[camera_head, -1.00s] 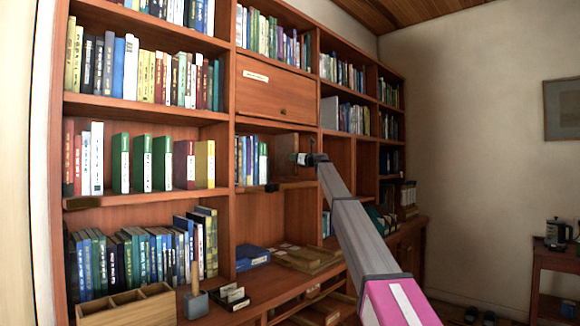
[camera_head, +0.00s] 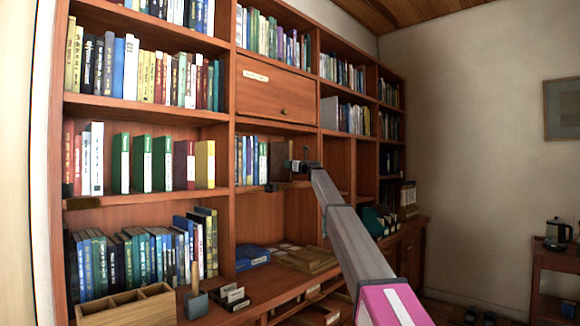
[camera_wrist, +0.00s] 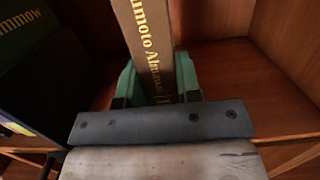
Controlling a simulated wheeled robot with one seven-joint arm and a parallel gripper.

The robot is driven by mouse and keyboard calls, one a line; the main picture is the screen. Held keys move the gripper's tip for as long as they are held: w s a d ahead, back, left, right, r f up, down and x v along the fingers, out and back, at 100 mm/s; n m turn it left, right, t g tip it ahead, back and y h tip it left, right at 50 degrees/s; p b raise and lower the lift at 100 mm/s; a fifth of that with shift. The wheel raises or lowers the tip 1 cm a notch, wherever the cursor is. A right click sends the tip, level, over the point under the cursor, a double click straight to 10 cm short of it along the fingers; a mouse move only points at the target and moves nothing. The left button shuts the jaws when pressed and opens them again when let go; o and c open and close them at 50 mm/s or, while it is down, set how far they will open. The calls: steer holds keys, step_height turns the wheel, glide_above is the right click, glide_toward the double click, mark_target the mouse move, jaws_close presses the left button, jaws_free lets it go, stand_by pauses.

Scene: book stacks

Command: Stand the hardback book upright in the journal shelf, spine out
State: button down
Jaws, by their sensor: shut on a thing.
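The hardback book (camera_wrist: 152,38) has a brown spine with gold lettering, partly hidden by my gripper. My gripper (camera_wrist: 157,88) is shut on it, with a green pad on each side of the spine. The spine faces the wrist camera. In the head view the book (camera_head: 278,160) looks upright, just right of a row of books, and my gripper (camera_head: 298,166) is at its right. They are at the middle-bay shelf (camera_head: 252,188) under a closed wooden flap. Whether the book's foot touches the shelf board is hidden.
Dark green books (camera_wrist: 22,18) stand left of the held book in the wrist view. Bare wood (camera_wrist: 225,75) shows free room to its right. A blue book (camera_head: 252,257) and wooden trays (camera_head: 308,260) lie on the ledge below.

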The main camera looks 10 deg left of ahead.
steer(key=c, duration=0.8)
jaws_free()
steer(key=shift+r, duration=0.1)
